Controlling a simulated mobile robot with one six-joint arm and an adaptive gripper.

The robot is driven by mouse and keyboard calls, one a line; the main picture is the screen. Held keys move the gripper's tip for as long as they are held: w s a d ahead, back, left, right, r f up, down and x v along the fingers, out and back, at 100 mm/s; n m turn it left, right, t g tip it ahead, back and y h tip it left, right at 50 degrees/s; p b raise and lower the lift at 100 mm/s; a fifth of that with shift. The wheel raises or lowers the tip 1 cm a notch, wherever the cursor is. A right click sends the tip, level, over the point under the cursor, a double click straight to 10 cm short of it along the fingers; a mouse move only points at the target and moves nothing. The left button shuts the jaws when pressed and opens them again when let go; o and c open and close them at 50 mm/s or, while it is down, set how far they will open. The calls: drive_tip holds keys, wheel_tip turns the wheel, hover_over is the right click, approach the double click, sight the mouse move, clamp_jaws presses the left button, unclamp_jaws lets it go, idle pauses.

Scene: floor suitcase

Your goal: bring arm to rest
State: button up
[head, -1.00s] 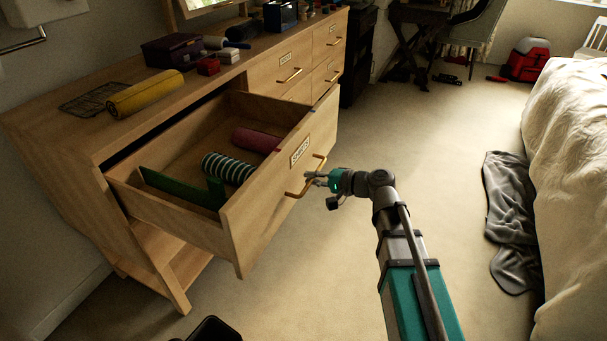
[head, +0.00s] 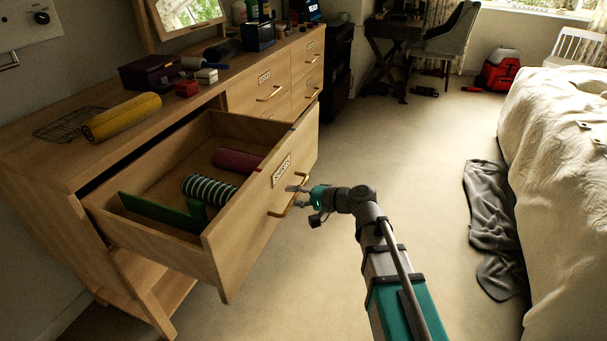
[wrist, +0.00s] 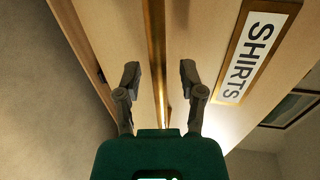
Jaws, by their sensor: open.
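My gripper (head: 298,196) is in front of the open drawer's (head: 230,245) brass handle (head: 290,208). In the wrist view my gripper (wrist: 160,80) has its two fingers apart, one on each side of the handle bar (wrist: 157,60). The fingers do not close on it. Whether a finger touches the bar cannot be told. The drawer front carries a "SHIRTS" label (wrist: 258,50). My arm stretches from the lower right of the head view to the handle.
The drawer holds a striped roll (head: 208,189), a dark red roll (head: 237,160) and a green divider (head: 160,212). A yellow roll (head: 122,117) lies on the dresser top. Carpet (head: 400,150) is clear up to the grey blanket (head: 490,220) beside the bed (head: 555,180).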

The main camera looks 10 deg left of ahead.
drive_tip(key=w+d+h+p, duration=0.1)
drive_tip(key=w+d+p, duration=0.1)
drive_tip(key=w+d, duration=0.1)
drive_tip(key=s+d+f+h+b, duration=0.1)
drive_tip(key=s+d+f+h, duration=0.35)
drive_tip(key=d, duration=0.65)
drive_tip(key=s+d+f+n+g+h, duration=0.1)
drive_tip(key=s+d+f+h, duration=0.3)
drive_tip(key=d, duration=0.7)
drive_tip(key=s+d+f+h+b, duration=0.1)
drive_tip(key=s+d+f+h, duration=0.2)
drive_tip(key=d+f+h, duration=0.55)
drive_tip(key=d+r+y+p, duration=0.2)
drive_tip(key=d+r+p, duration=0.1)
drive_tip(key=r+p, duration=3.3)
wheel_tip(320, 180, up, 2)
drive_tip(key=shift+r+g, duration=0.2)
drive_tip(key=shift+g, duration=0.1)
drive_tip(key=shift+w, duration=0.1)
